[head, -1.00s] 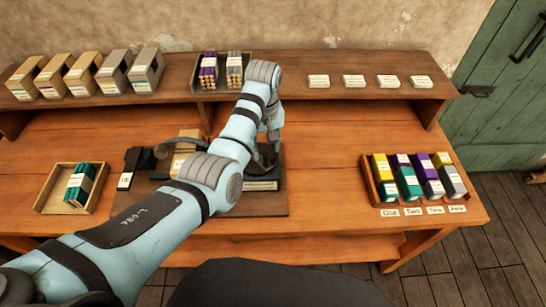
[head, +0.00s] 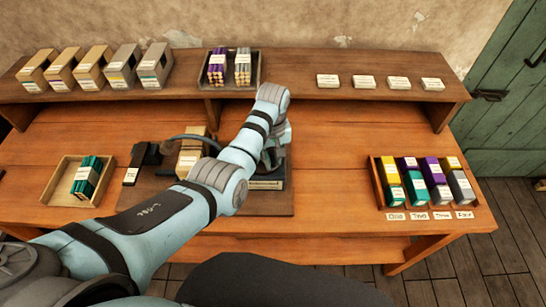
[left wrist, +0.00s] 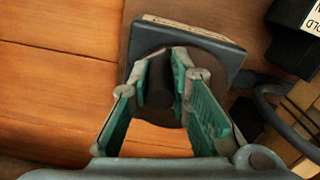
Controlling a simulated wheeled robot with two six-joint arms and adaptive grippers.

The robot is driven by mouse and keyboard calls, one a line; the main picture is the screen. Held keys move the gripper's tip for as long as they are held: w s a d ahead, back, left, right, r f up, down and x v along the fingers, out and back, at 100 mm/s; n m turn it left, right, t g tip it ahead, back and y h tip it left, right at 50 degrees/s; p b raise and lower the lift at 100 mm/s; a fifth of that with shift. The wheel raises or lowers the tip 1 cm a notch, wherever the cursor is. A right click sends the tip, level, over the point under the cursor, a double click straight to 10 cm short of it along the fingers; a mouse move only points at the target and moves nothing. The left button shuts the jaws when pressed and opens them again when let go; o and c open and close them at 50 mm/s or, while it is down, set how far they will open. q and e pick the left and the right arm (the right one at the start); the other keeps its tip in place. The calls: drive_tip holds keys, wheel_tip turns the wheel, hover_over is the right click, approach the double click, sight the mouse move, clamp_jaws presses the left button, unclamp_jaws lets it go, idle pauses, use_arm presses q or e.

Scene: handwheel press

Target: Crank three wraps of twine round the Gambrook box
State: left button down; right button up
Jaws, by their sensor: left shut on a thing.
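A tan box (head: 191,160) with a pale label sits in the dark press on the workbench; part of it is hidden behind my left arm. A dark curved arm (head: 190,138) arches beside the box and also shows in the left wrist view (left wrist: 275,110). My left gripper (head: 274,155) is over the right part of the press, mostly hidden by its own wrist. In the left wrist view its green-padded fingers (left wrist: 165,85) close round a dark upright handle (left wrist: 160,95) in front of a dark square block (left wrist: 200,45). My right gripper is out of view.
A wooden tray (head: 52,190) at left holds a green bundle. A rack (head: 376,185) at right holds several coloured blocks with number cards before it. The back shelf (head: 290,100) carries tan and grey boxes, a pencil tray and several white cards. The bench between press and rack is clear.

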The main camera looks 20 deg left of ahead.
sight(263, 169)
use_arm(q)
drive_tip(key=shift+s+a+m, duration=0.15)
drive_tip(key=shift+m, duration=0.35)
idle(0.3)
drive_tip(key=m, duration=0.2)
drive_tip(key=shift+s+a+m, duration=0.3)
drive_tip(key=shift+s+a, duration=0.1)
drive_tip(key=shift+s+a+m, duration=0.2)
drive_tip(key=shift+a+m, duration=0.2)
drive_tip(key=shift+m, duration=0.7)
drive_tip(key=shift+s+a+m, duration=0.15)
drive_tip(key=shift+a+m, duration=0.25)
drive_tip(key=shift+m, duration=0.7)
drive_tip(key=c, duration=1.5)
unclamp_jaws()
drive_tip(key=shift+w+f, duration=0.1)
